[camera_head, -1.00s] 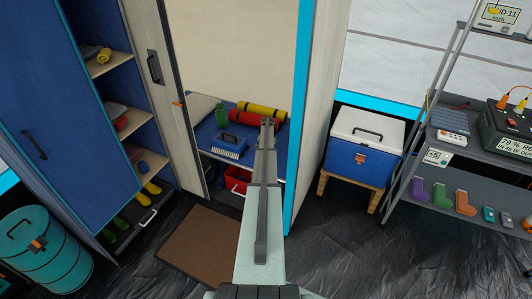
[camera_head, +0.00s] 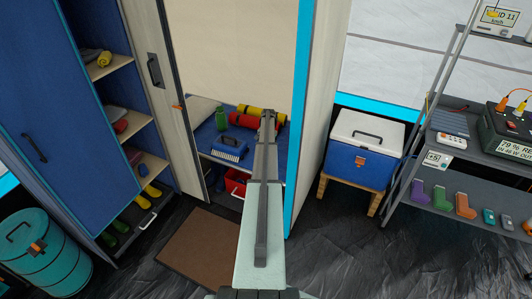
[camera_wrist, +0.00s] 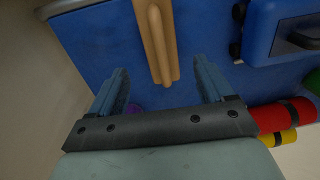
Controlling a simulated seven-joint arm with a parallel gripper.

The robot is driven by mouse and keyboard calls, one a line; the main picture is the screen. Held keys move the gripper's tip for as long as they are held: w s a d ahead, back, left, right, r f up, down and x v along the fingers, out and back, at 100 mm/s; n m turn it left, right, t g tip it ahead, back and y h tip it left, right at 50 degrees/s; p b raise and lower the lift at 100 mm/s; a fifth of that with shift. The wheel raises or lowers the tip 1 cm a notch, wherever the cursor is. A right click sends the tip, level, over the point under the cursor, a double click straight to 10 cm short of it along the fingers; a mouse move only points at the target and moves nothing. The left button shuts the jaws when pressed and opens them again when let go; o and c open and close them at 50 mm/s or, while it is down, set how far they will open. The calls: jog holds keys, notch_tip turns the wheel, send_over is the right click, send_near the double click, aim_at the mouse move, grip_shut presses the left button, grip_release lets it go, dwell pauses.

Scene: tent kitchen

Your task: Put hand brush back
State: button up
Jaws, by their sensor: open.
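A long tan, wood-coloured bar (camera_wrist: 155,40), which looks like the hand brush, lies on the blue surface (camera_wrist: 95,45) in the wrist view. My gripper (camera_wrist: 160,84) is open, its two fingers on either side of the bar's near end, with nothing held. I cannot tell whether the fingers are at the bar's height. In the head view my arm reaches into the cabinet over the blue shelf (camera_head: 204,138) and hides the bar and the fingers.
A blue box (camera_head: 229,148) with a dark handle stands beside the bar; it also shows in the wrist view (camera_wrist: 275,35). Red (camera_head: 243,120) and yellow (camera_head: 250,110) rolls and a green bottle (camera_head: 221,119) lie close. Cabinet walls flank my arm. A red container (camera_head: 237,182) sits below.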

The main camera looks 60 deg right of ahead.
jog(key=shift+s+r, duration=0.1)
jog(key=shift+r, duration=2.45)
